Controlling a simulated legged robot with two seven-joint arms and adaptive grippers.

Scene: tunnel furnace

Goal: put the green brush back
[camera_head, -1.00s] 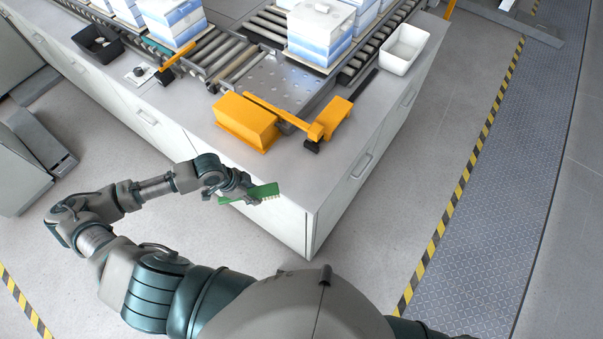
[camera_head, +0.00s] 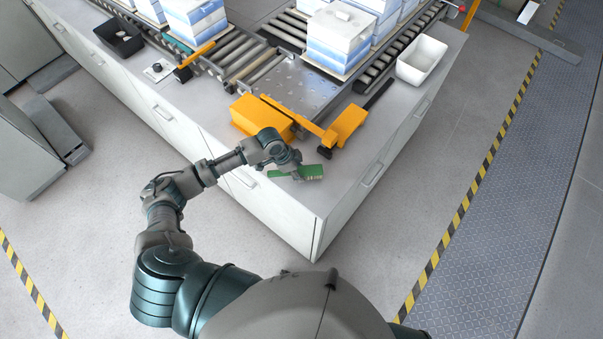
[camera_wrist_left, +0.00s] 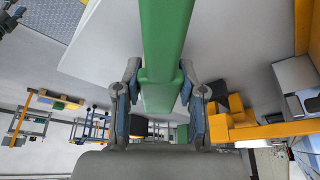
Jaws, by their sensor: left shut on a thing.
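The green brush (camera_head: 311,172) is held in my left gripper (camera_head: 296,172), over the near corner of the grey worktop (camera_head: 330,190). I cannot tell whether the brush touches the worktop. In the left wrist view the green brush (camera_wrist_left: 165,45) runs up from between the two fingers of my left gripper (camera_wrist_left: 158,95), which are shut on its handle. My right gripper is not in any view.
An orange block (camera_head: 247,115) and an orange bracket (camera_head: 345,125) stand just behind the brush. A white bin (camera_head: 422,59) is at the back right, a black tray (camera_head: 119,38) at the back left. White-and-blue stacks (camera_head: 340,38) stand on the roller conveyor. The worktop's front corner is clear.

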